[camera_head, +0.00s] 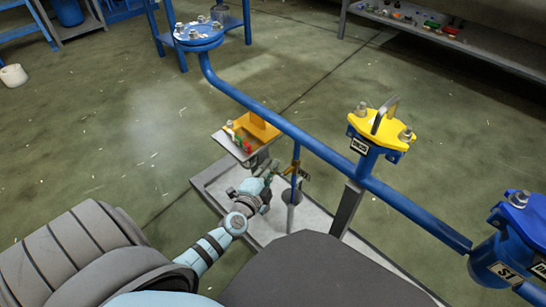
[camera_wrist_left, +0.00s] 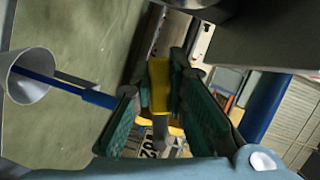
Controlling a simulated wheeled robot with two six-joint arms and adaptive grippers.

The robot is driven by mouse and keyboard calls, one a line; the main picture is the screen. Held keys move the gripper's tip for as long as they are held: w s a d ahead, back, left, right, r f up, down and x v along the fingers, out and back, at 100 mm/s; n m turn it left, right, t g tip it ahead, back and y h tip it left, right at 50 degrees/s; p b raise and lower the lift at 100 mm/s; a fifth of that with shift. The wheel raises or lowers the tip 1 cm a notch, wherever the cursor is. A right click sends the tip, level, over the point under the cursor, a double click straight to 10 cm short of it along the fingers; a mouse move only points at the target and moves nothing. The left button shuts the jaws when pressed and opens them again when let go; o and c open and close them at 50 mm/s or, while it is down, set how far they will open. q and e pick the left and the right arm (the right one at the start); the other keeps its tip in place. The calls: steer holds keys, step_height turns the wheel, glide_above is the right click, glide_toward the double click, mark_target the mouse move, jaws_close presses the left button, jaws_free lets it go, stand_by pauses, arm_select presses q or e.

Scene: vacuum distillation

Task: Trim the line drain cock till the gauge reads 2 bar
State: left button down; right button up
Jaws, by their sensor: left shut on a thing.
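My left gripper (camera_head: 268,172) is low beside a thin vertical drain line (camera_head: 296,158) that hangs from the blue pipe. In the left wrist view the green-padded fingers (camera_wrist_left: 161,76) are closed around a yellow lever (camera_wrist_left: 160,88), which seems to be the cock's handle. In the head view the cock is small and partly hidden by the gripper. A grey funnel (camera_wrist_left: 30,74) shows at the left of the wrist view. No gauge face is readable in either view. My right gripper is out of view.
The long blue pipe (camera_head: 265,115) runs diagonally above the gripper. A yellow-topped fitting (camera_head: 374,124) and a blue vessel (camera_head: 500,262) stand to the right. Open floor (camera_head: 110,130) lies left.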

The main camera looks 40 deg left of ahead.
arm_select(q)
steer(key=c, duration=1.6)
jaws_free()
steer(key=shift+o, duration=0.2)
steer(key=v, duration=1.2)
